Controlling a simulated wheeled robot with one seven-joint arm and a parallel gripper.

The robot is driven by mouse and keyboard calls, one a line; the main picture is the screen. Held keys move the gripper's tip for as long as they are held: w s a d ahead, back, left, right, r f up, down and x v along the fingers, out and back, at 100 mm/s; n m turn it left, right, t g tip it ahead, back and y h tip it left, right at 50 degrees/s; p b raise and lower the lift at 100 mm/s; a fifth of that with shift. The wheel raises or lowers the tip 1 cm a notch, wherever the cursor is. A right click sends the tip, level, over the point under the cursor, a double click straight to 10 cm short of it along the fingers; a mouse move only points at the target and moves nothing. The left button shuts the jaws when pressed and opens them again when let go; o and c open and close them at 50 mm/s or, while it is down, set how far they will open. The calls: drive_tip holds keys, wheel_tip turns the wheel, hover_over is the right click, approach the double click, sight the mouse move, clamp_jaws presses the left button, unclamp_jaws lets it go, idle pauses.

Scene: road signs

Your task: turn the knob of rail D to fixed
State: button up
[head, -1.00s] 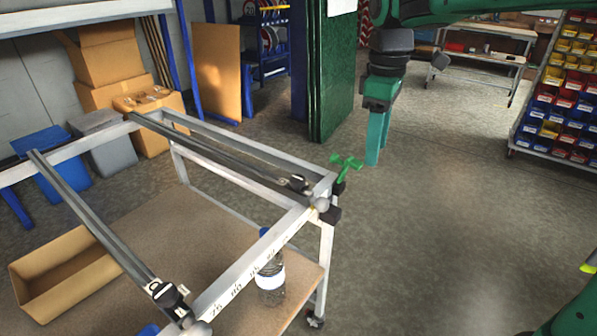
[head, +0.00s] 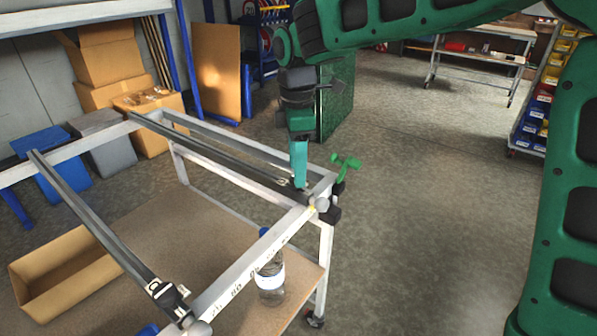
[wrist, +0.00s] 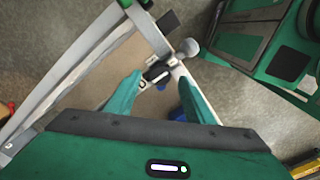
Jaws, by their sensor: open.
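Two dark rails span the white frame table: a far rail (head: 215,157) and a near rail (head: 92,222). I cannot read which is D. My gripper (head: 301,186) points down at the right end of the far rail, covering most of its black knob fitting. In the wrist view my gripper (wrist: 160,77) is open, its teal fingers on either side of the black knob (wrist: 157,72); I cannot tell whether they touch it. A grey ball (wrist: 188,47) sits just beyond.
A green winged clamp (head: 346,163) stands at the frame's right corner. A bottle (head: 270,277) and an open cardboard box (head: 62,272) stand on the lower shelf (head: 160,225). The floor (head: 430,220) right of the table is clear.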

drive_tip(key=shift+f, duration=1.05)
